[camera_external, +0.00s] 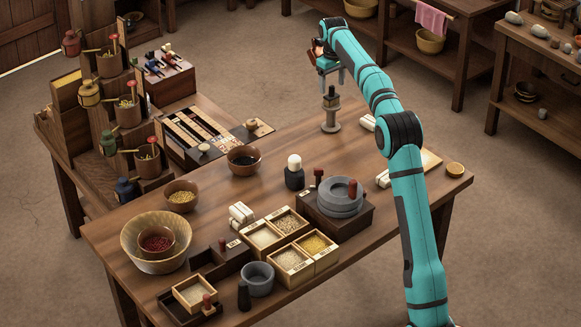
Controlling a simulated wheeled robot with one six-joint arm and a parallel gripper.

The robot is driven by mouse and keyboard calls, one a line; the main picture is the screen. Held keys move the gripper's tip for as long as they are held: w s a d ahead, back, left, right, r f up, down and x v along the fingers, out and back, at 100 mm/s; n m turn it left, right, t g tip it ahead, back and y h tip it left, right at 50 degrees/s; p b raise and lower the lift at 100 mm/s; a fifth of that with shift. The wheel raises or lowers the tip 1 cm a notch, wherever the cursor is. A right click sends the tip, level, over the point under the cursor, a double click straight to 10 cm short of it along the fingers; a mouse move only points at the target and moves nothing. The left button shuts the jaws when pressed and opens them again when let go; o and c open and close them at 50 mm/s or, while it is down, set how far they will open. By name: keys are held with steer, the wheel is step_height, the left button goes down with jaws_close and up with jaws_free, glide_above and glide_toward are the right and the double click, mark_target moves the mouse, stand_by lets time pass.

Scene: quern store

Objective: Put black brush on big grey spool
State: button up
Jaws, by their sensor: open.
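The big grey spool (331,124) stands upright near the back edge of the wooden table. A small dark object with a paler band, which looks like the black brush (331,101), stands upright on top of the spool. My gripper (331,84) points down directly above it, with its two fingers apart and nothing visible held between them. The fingertips are close to the top of the dark object; at this size I cannot tell whether they touch it.
A black bottle-like piece with a white top (294,173), a round grey quern (340,197) and a dark bowl (244,160) stand nearer the front. Grain boxes (290,262) and a large wooden bowl (157,243) fill the front left. White rolls (368,122) lie right of the spool.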

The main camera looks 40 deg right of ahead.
mark_target(332, 86)
step_height(332, 86, up, 6)
steer(key=shift+r, duration=0.2)
